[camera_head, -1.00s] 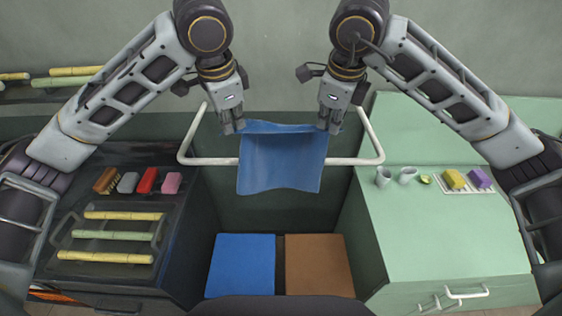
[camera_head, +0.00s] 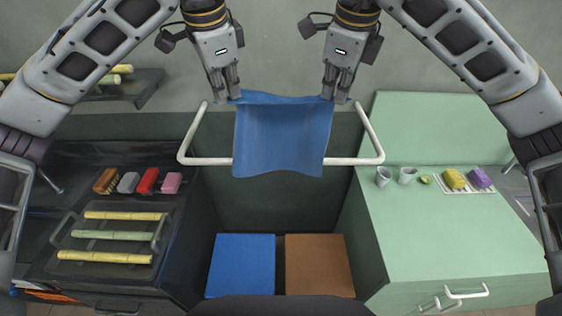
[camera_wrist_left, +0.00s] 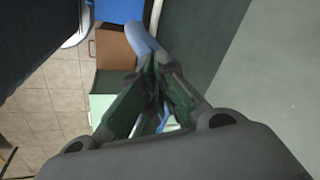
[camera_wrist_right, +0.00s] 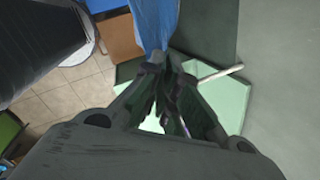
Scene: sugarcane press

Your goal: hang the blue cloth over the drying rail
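The blue cloth (camera_head: 280,140) is held up by its two top corners and hangs between my grippers, sagging slightly along the top edge. My left gripper (camera_head: 234,95) is shut on its left corner; my right gripper (camera_head: 328,95) is shut on its right corner. The cloth also shows at the fingertips in the left wrist view (camera_wrist_left: 140,38) and the right wrist view (camera_wrist_right: 154,22). The white drying rail (camera_head: 350,160) is a bent bar fixed to the wall. The cloth covers its middle in the head view. I cannot tell whether they touch.
A dark counter on the left holds several coloured brushes or blocks and a rack of cane (camera_head: 110,235). A green counter (camera_head: 450,235) on the right holds two cups, a lime piece and sponges. Blue (camera_head: 241,265) and brown (camera_head: 318,265) panels lie below.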

